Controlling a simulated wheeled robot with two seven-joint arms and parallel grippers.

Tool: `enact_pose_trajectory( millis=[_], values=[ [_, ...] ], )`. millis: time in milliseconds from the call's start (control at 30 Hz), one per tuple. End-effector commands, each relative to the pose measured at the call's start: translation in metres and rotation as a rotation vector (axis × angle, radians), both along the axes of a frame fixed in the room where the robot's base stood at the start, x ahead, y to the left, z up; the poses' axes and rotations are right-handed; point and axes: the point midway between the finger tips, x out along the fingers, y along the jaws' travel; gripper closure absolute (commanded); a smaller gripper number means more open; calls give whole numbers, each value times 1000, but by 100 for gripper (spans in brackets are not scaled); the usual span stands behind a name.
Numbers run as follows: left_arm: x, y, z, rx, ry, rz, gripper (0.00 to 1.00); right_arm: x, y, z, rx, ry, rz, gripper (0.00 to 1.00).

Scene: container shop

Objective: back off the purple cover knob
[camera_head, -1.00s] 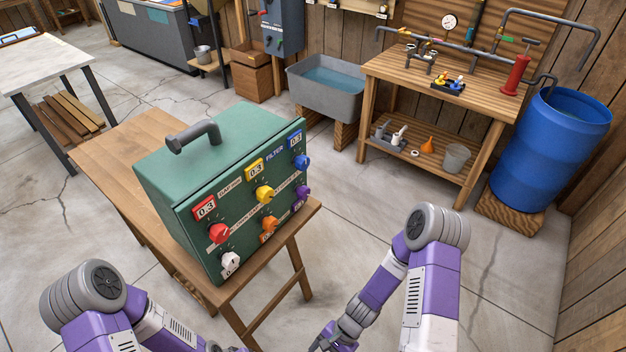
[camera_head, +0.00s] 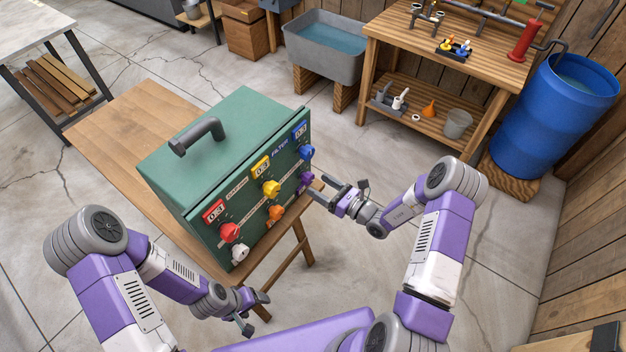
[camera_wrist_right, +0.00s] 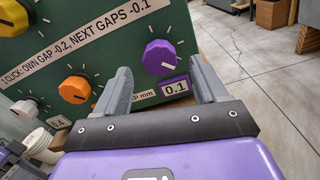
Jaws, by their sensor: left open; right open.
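The purple knob (camera_head: 305,179) is at the lower right of the green box's front panel (camera_head: 262,203). In the right wrist view the purple knob (camera_wrist_right: 161,57) shows large, with a small display reading 0.1 (camera_wrist_right: 174,87) below it. My right gripper (camera_head: 321,191) is open close in front of the panel; its fingers (camera_wrist_right: 160,75) stand to the left and right of the purple knob's place, and I see no contact. My left gripper (camera_head: 256,309) is open and empty, low in front of the box and table.
Orange (camera_wrist_right: 75,89) and yellow (camera_wrist_right: 76,44) knobs sit left of the purple one; blue (camera_head: 306,152), red (camera_head: 230,232) and white (camera_head: 240,253) knobs share the panel. The box stands on a wooden table (camera_head: 122,128). Open floor lies to the right.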

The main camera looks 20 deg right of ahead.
Motion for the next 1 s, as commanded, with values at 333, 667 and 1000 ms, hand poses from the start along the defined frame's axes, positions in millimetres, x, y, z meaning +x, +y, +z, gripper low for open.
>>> enact_pose_trajectory(
  millis=[333,667,1000],
  values=[
    [0,0,-1,0,0,0,29,27,22,0,-1,-1,2,29],
    [0,0,-1,0,0,0,29,27,22,0,0,0,2,42],
    [0,0,-1,0,0,0,29,27,22,0,-2,1,2,85]
  ],
)
